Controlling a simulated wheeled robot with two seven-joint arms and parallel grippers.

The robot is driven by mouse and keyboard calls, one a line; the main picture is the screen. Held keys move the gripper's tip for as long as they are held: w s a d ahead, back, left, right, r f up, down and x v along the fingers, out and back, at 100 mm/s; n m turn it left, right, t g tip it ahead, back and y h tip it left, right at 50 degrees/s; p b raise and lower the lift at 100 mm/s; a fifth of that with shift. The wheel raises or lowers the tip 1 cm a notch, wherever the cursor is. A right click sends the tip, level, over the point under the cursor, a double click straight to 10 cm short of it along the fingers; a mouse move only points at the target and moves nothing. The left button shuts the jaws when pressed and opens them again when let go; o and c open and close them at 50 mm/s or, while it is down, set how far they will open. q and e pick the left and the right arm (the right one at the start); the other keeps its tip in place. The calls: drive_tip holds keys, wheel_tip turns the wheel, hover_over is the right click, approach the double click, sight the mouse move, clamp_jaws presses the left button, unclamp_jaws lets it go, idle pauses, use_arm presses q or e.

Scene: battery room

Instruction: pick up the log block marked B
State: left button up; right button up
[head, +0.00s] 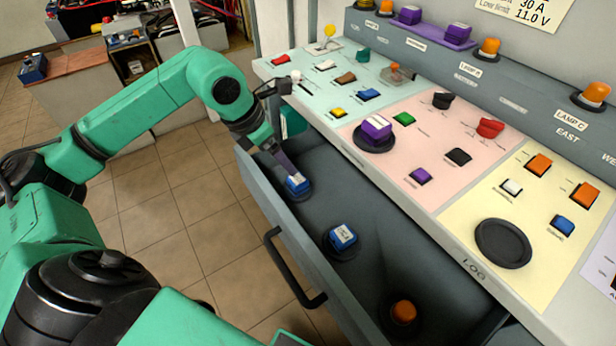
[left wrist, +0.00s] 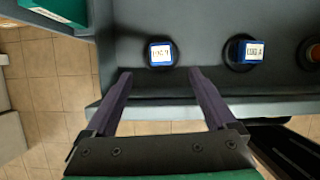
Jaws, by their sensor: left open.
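Two blue blocks with white label tops sit on dark round pads in the open grey drawer (head: 262,202). The nearer-to-gripper block (head: 297,182) shows in the left wrist view (left wrist: 160,54); its label is too blurred to read surely. The other block (head: 342,237) appears marked LOG A in the left wrist view (left wrist: 248,52). My left gripper (head: 284,166) is open and empty, reaching down into the drawer. In the left wrist view its fingertips (left wrist: 159,73) lie either side of the first block's line, with the block just beyond them. My right gripper is not in view.
An orange button-like piece (head: 403,312) sits farther along the drawer. The drawer front has a black handle (head: 290,265). The console above holds coloured buttons, a purple block (head: 376,128) on a pad and an empty round pad (head: 503,243). Tiled floor is clear at left.

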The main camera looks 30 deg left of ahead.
use_arm(q)
hover_over(297, 179)
drive_tip(key=s+a, duration=0.1)
drive_tip(key=s, duration=0.1)
wheel_tip(297, 179, down, 6)
drive_tip(key=shift+a+r+p, duration=0.1)
drive_tip(key=shift+r+p, duration=0.15)
drive_tip(key=shift+p, duration=0.15)
drive_tip(key=p+x, duration=0.1)
drive_tip(key=x, duration=0.4)
drive_tip(key=shift+w+f, duration=0.1)
drive_tip(key=shift+f, duration=0.05)
drive_tip(key=shift+w+f, duration=0.15)
drive_tip(key=shift+f, duration=0.2)
clamp_jaws()
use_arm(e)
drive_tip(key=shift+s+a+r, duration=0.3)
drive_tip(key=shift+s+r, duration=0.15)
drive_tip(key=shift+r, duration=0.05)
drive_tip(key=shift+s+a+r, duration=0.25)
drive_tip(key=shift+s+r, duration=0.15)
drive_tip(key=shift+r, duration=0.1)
